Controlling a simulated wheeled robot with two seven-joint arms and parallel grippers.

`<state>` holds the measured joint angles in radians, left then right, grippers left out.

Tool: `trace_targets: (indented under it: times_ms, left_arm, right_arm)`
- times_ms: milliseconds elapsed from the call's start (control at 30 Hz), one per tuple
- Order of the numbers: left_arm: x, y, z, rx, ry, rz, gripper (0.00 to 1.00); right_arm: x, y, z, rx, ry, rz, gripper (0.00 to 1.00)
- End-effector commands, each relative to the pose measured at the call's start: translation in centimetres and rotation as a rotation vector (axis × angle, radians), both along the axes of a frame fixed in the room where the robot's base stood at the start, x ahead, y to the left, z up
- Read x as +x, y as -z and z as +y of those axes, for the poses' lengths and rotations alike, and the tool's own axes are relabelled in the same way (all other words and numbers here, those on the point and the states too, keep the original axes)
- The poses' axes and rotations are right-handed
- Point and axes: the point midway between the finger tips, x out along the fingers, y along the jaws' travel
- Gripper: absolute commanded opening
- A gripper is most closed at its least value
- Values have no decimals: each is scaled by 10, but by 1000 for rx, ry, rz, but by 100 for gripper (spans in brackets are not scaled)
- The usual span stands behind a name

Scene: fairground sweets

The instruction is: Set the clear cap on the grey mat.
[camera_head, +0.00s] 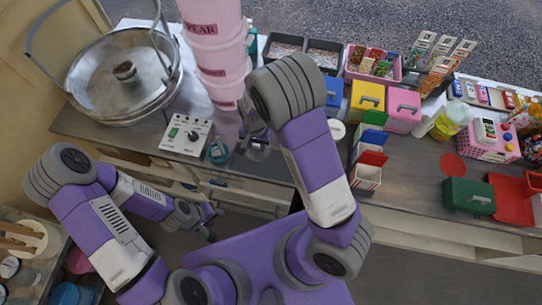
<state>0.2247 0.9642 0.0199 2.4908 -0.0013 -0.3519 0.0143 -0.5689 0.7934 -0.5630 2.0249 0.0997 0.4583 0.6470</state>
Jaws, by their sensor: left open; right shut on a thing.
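My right gripper (257,150) hangs over the counter in front of the pink tubs, pointing down. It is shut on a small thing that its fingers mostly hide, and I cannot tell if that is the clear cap. My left gripper (207,226) is open, low in front of the counter's front edge and apart from anything on it. I cannot make out the clear cap anywhere else. I cannot pick out the grey mat from the grey counter (300,165). A teal ring-shaped item (218,152) lies left of my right gripper.
A control box (187,135) and a metal floss bowl (122,75) stand left of the stacked pink tubs (217,45). Small coloured boxes (367,98), a green case (469,197) and a red tray (510,198) are to the right.

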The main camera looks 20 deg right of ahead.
Motion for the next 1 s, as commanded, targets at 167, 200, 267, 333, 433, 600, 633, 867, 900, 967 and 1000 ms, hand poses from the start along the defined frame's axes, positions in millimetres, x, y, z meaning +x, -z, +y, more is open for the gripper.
trace_targets:
  times_ms: [167, 200, 267, 333, 433, 600, 633, 867, 900, 967, 1000]
  left_arm:
    - [0, 4, 0, 0, 0, 0, 43]
    - [0, 4, 0, 0, 0, 0, 43]
    - [0, 4, 0, 0, 0, 0, 43]
    - [0, 4, 0, 0, 0, 0, 43]
    - [0, 5, 0, 0, 0, 0, 43]
    - [0, 6, 0, 0, 0, 0, 43]
    - [0, 6, 0, 0, 0, 0, 43]
    - [0, 7, 0, 0, 0, 0, 43]
    - [0, 8, 0, 0, 0, 0, 43]
    - [0, 10, 0, 0, 0, 0, 43]
    - [0, 9, 0, 0, 0, 0, 43]
  right_arm:
    - [0, 33, -1, -1, 1, 3, 7]
    - [0, 35, -1, 0, 1, 1, 7]
    - [0, 39, 0, 0, 0, 1, 7]
    - [0, 44, 0, 0, 0, 1, 7]
    - [0, 57, -1, -1, -1, 4, 7]
    - [1, 76, 0, 1, -1, 0, 7]
    - [1, 76, 0, 1, -1, 0, 7]
    - [1, 77, 0, 1, -1, -1, 7]
    - [1, 78, 0, 1, -1, -1, 7]
    - [1, 80, 0, 1, -1, 0, 7]
    - [1, 79, 0, 1, -1, 0, 44]
